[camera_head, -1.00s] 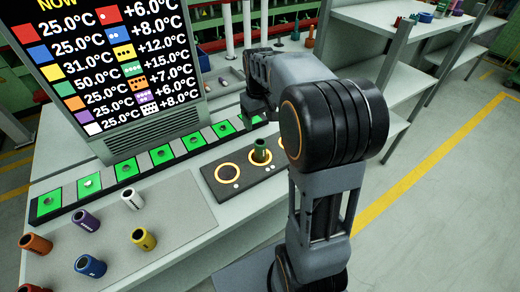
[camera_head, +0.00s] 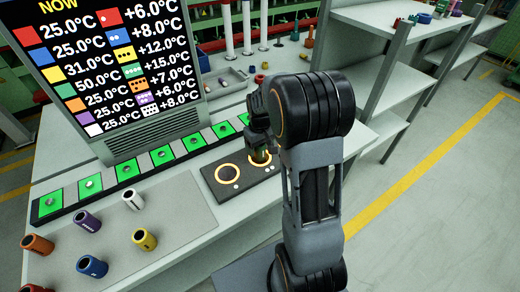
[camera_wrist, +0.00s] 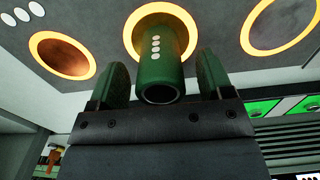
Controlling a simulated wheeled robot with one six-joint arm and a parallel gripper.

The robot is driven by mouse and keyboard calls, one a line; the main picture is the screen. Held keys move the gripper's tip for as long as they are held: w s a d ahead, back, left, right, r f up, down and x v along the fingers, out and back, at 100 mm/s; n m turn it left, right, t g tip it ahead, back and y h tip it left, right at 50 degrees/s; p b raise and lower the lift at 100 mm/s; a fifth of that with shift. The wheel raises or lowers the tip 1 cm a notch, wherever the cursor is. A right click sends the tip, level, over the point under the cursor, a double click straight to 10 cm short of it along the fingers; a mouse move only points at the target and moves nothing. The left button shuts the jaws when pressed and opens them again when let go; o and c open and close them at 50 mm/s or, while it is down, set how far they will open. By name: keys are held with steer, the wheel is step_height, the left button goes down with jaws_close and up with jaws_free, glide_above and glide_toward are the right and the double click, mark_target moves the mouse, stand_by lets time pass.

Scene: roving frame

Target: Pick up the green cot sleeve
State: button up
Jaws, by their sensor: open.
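The green cot sleeve (camera_wrist: 159,75) stands in a lit ring on the dark plate, with white dots on its side. In the head view the sleeve (camera_head: 260,156) is partly hidden by my gripper. My gripper (camera_wrist: 158,78) is open, with one finger on each side of the sleeve. A narrow gap shows between the sleeve and each finger in the wrist view.
The dark plate (camera_head: 214,184) has another lit ring (camera_head: 227,173) left of the sleeve. A row of green pads (camera_head: 126,171) runs behind it, below the display (camera_head: 113,65). Orange (camera_head: 37,244), purple (camera_head: 87,221), white (camera_head: 133,199), blue (camera_head: 91,266) and yellow (camera_head: 144,239) sleeves are at front left.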

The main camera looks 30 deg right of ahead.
steer(key=shift+f, duration=0.55)
steer(key=shift+c, duration=0.2)
steer(key=c, duration=1)
steer(key=shift+r, duration=0.1)
